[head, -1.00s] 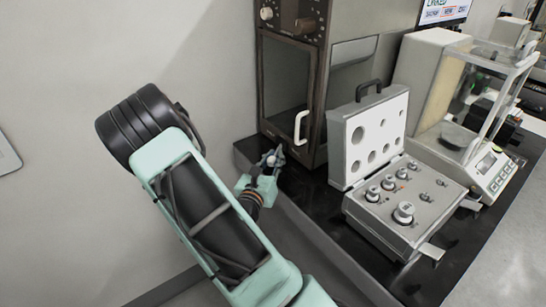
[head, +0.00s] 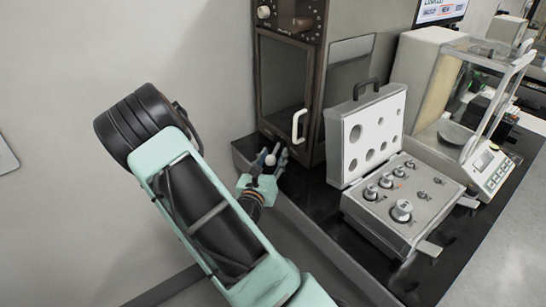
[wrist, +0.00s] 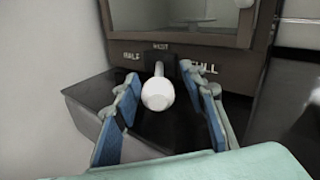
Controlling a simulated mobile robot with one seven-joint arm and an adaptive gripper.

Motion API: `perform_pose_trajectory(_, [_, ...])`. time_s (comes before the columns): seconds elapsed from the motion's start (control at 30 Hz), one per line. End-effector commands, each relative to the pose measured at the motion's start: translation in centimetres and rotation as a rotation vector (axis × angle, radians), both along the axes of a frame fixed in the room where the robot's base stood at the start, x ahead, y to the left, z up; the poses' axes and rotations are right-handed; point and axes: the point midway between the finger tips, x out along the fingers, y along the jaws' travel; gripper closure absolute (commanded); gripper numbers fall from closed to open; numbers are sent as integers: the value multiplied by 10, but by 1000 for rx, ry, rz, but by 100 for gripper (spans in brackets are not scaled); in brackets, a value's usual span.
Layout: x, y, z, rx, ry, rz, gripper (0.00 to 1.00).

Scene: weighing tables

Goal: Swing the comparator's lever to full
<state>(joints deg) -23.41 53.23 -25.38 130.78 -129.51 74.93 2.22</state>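The comparator is the tall brown-framed cabinet (head: 318,100) against the wall; its lower front also shows in the wrist view (wrist: 120,32). Its lever ends in a white round knob (wrist: 157,94), which also shows in the head view (head: 270,160). The lever points out below the middle label REST, with HALF to its left and FULL to its right. My gripper (wrist: 164,84) is open, with one blue-padded finger on each side of the knob. Gaps show between the knob and both fingers. In the head view my gripper (head: 271,164) is at the cabinet's lower front.
A white door handle (head: 299,125) stands just above and right of the lever. An open weight case (head: 425,205) with several weights is to the right, then a glass-sided balance (head: 430,85). The dark table's front edge (head: 310,225) runs beneath my gripper.

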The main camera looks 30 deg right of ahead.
Motion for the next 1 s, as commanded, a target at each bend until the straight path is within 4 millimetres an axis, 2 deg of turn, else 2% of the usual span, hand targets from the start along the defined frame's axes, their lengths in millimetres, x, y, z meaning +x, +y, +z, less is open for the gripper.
perform_pose_trajectory(0.17, [-3, 4, 0, 1, -1, 1, 61])
perform_pose_trajectory(0.27, [-12, 13, 0, 0, 0, 3, 61])
perform_pose_trajectory(0.7, [-73, 74, 0, 0, 0, 3, 61])
perform_pose_trajectory(1.0, [-85, 85, 0, -1, -1, 0, 61])
